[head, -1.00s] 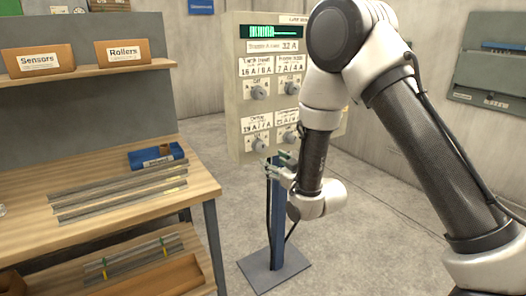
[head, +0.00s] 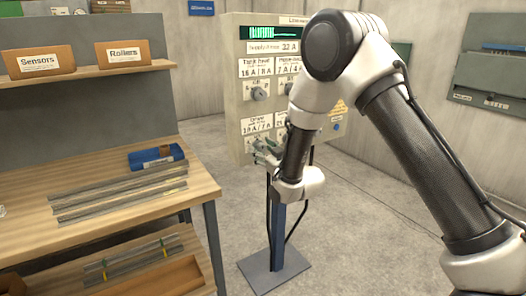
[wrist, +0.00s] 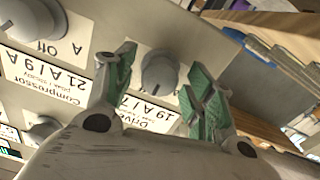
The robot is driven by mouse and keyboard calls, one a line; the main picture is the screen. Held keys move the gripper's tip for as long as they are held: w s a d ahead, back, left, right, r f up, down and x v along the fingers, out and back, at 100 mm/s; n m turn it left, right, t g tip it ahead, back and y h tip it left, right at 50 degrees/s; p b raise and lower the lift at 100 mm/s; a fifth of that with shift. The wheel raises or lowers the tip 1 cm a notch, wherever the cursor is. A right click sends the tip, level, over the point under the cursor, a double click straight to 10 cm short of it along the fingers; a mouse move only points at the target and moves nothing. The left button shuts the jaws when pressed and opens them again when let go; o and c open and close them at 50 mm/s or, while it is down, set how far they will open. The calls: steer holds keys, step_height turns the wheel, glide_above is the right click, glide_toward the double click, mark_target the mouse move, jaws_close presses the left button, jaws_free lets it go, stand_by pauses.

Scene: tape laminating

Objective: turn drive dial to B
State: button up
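The drive dial (wrist: 158,72) is a round grey knob on the pale control panel. Its "Drive 19 A / 7 A" label (wrist: 145,108) shows upside down beside it in the wrist view, partly covered by a finger. My gripper (wrist: 160,78) is open, with its green-padded fingers on either side of the dial. I cannot tell whether the pads touch it. In the head view, my gripper (head: 266,152) is at the panel's lower left and hides most of this dial. The dial's pointer setting is not clear.
The control panel (head: 240,110) stands on a blue post (head: 278,235). Another dial (head: 259,94) sits above the drive dial, and a compressor dial (wrist: 42,128) is close by. A wooden workbench (head: 120,215) with metal strips and a blue bin (head: 156,157) stands left.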

steer(key=c, duration=0.9)
steer(key=m, duration=0.4)
steer(key=shift+m, duration=2.3)
steer(key=o, duration=1.1)
steer(key=shift+c, duration=0.2)
